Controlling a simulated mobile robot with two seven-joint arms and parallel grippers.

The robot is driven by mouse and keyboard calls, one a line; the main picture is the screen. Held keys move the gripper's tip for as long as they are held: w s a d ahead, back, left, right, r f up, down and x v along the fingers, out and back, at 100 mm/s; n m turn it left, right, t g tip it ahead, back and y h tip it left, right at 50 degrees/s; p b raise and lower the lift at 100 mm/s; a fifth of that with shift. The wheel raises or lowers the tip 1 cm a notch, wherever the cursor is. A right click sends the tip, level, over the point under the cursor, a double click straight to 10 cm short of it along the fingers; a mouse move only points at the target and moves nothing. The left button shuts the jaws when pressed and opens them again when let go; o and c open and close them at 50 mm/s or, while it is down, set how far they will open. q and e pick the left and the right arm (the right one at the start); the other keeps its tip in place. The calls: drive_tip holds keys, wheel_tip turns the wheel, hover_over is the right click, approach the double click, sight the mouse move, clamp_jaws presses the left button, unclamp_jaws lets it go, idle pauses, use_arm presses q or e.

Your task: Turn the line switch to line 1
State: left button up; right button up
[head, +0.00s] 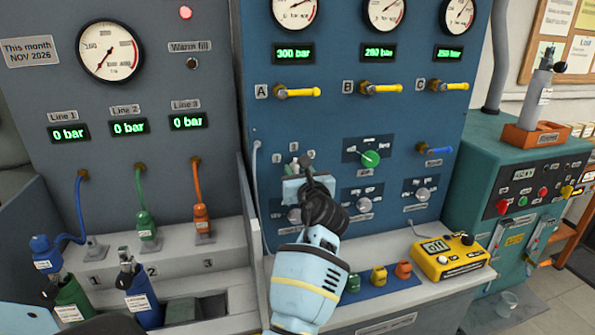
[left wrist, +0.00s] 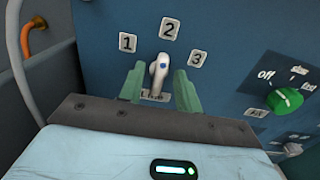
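The line switch (left wrist: 158,72) is a pale grey lever on the blue panel, below plates marked 1 (left wrist: 127,43), 2 (left wrist: 170,29) and 3 (left wrist: 197,59). Its handle stands roughly upright, toward the 2. In the left wrist view my left gripper (left wrist: 159,88) has its two green fingers on either side of the lever, with visible gaps, so it is open around the lever. In the head view the left gripper (head: 306,188) reaches the panel and hides most of the switch. My right gripper is not in view.
A green knob (head: 370,159) sits right of the switch, with grey knobs (head: 422,195) lower down. A yellow meter (head: 447,257) and small coloured fittings (head: 378,276) are on the ledge below. Yellow valve handles (head: 297,92) are above. A grey hose (head: 257,190) runs at the left.

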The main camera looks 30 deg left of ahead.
use_arm(q)
clamp_jaws()
drive_tip(key=shift+r+n, duration=0.1)
drive_tip(key=shift+n, duration=0.3)
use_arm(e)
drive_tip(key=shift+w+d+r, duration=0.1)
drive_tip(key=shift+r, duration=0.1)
use_arm(q)
drive_tip(key=shift+s+r+n+p, duration=0.1)
drive_tip(key=shift+n+p, duration=0.25)
drive_tip(key=shift+n, duration=0.35)
drive_tip(key=shift+a+n, duration=0.1)
drive_tip(key=shift+n, duration=0.7)
drive_tip(key=n, duration=0.3)
drive_tip(key=shift+n+p, duration=0.3)
drive_tip(key=shift+s+f+n, duration=0.1)
drive_tip(key=shift+f+n, duration=0.05)
drive_tip(key=shift+n, duration=1)
drive_tip(key=shift+f+n, duration=0.1)
drive_tip(key=shift+n, duration=1.05)
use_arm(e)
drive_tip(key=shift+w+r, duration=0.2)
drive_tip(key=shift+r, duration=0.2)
